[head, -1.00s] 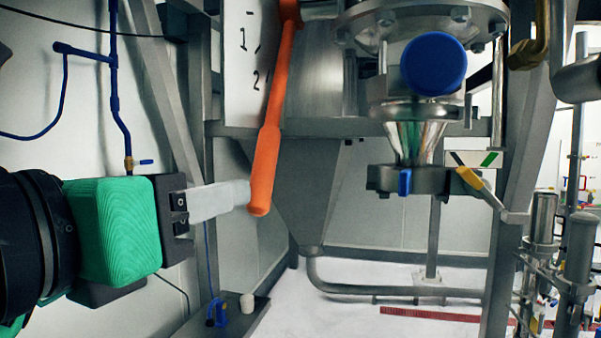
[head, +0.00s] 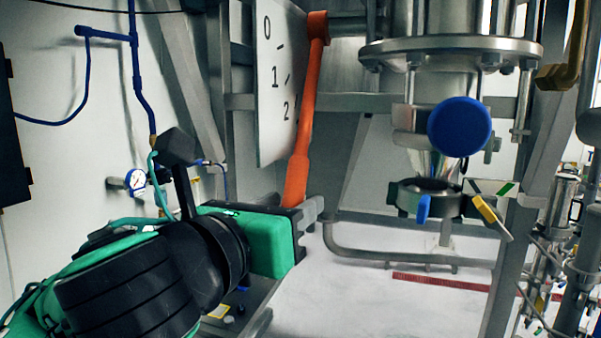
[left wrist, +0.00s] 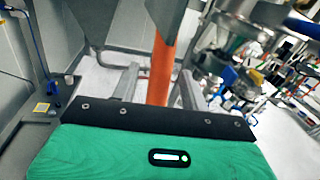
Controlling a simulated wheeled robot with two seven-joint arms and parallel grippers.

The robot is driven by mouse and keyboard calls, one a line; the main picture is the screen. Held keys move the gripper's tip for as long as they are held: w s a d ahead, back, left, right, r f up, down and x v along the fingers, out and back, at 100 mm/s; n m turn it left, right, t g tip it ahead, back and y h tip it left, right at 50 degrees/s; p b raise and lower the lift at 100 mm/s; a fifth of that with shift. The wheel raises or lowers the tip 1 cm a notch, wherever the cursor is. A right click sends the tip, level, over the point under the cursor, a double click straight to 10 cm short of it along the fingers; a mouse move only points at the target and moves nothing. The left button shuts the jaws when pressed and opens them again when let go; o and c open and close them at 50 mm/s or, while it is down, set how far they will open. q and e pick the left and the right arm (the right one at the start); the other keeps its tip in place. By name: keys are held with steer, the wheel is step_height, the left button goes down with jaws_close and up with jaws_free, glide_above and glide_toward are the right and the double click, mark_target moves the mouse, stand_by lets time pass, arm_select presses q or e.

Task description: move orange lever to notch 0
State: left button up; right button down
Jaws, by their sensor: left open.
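The orange lever (head: 305,120) hangs down from a pivot at the top right of the white plate marked 0, 1 and 2 (head: 272,120). It slants slightly, with its lower end nearest the 2. My left gripper (head: 312,212) is at the lever's lower end, its jaws pointing right and away from me. In the left wrist view the grey fingers are apart and the orange lever (left wrist: 160,70) shows between them. Whether either finger touches it I cannot tell. The lever's tip is partly hidden by the gripper in the head view. My right gripper is not seen.
A blue round knob (head: 460,127) and a steel hopper outlet with a blue handle (head: 423,210) stand right of the lever. A yellow handle (head: 484,208) is beside them. Frame posts flank the area. A pressure gauge (head: 135,180) is on the left.

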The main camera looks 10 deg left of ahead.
arm_select(q)
steer(key=shift+w+d+r+p, duration=0.15)
steer(key=shift+w+d+p, duration=0.1)
steer(key=shift+w+p, duration=0.4)
steer(key=shift+w+d+p, duration=0.25)
steer(key=shift+w+p, duration=0.15)
steer(key=shift+w, duration=0.2)
steer(key=shift+w+d, duration=0.15)
steer(key=shift+w, duration=0.2)
steer(key=shift+f, duration=0.2)
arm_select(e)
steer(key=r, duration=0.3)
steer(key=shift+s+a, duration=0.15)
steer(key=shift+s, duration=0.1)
arm_select(q)
steer(key=shift+c, duration=0.5)
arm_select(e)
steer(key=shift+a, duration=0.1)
arm_select(q)
jaws_close()
steer(key=shift+s+r, duration=0.1)
